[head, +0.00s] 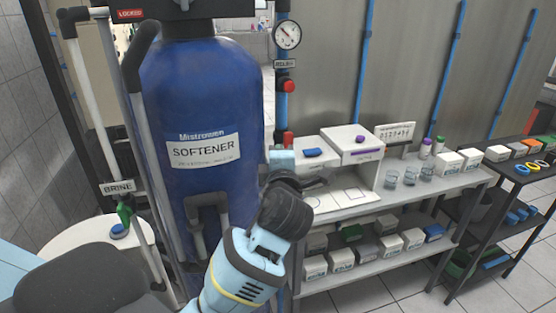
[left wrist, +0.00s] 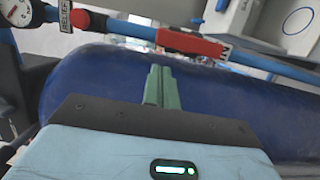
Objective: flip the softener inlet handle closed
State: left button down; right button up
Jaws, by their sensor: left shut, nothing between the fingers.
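The softener is a big blue tank (head: 200,95) with a white SOFTENER label. A blue pipe (head: 282,112) runs down its right side. The red handle (left wrist: 190,42) on this pipe lies along it in the left wrist view. In the head view, part of the red handle (head: 288,138) shows just above the end of my left arm. My left gripper (left wrist: 158,85) is shut and empty, its green fingers in front of the tank and apart from the handle in the picture. In the head view its fingertips are not clear. My right gripper is not in view.
A pressure gauge (head: 287,35) and a red knob (head: 289,86) sit higher on the pipe. A bench (head: 450,181) with boxes and beakers stands to the right. A white brine tank (head: 75,243) stands at the left. Grey pipework (head: 207,203) runs before the tank.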

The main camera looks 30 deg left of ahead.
pick_arm(q)
jog(key=x, duration=0.5)
jog(key=shift+w+a+p, duration=0.1)
jog(key=shift+p, duration=0.2)
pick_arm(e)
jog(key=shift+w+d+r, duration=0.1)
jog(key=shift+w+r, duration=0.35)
